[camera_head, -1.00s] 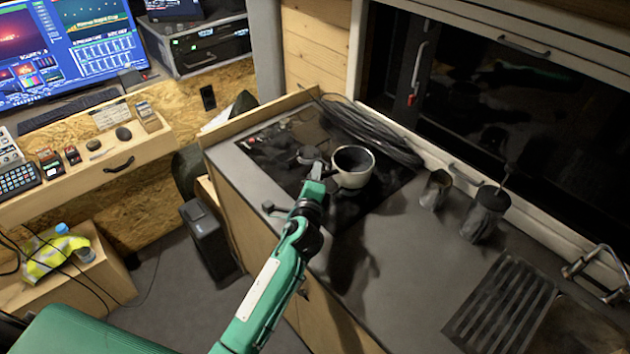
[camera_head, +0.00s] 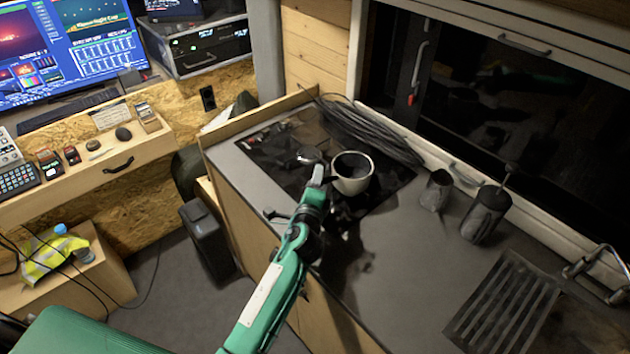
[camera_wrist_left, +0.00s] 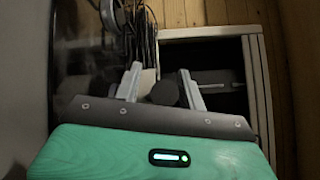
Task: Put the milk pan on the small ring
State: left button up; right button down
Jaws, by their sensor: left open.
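My right gripper is not in view.
A coil of dark cable (camera_head: 370,130) lies along the hob's back edge. A dark cup (camera_head: 436,190) and a dark canister (camera_head: 485,216) stand to the right, then a ribbed drainer (camera_head: 505,300) by the tap.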

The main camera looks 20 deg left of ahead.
pick_arm(q)
jog(key=s+d+b, duration=0.1)
jog(key=s+b, duration=0.1)
jog(key=s, duration=1)
jog(key=shift+d+r+b, duration=0.15)
jog(key=shift+d+b, duration=0.2)
jog(key=shift+b, duration=0.05)
